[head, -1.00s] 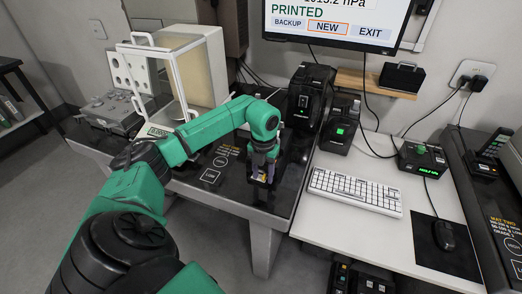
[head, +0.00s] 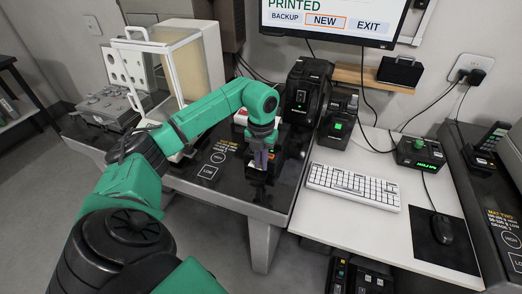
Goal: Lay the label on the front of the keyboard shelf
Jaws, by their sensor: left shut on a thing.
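The keyboard shelf (head: 395,238) is the white board at right, with its front edge toward me. My left gripper (head: 259,168) points down over the dark weighing table, left of the shelf. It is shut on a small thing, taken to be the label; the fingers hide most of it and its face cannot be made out. The gripper is close above a dark block on the table; whether it touches cannot be told. My right gripper is not in view.
A balance with a glass case (head: 180,75) stands at left. Dark devices (head: 360,277) sit below the shelf's front edge.

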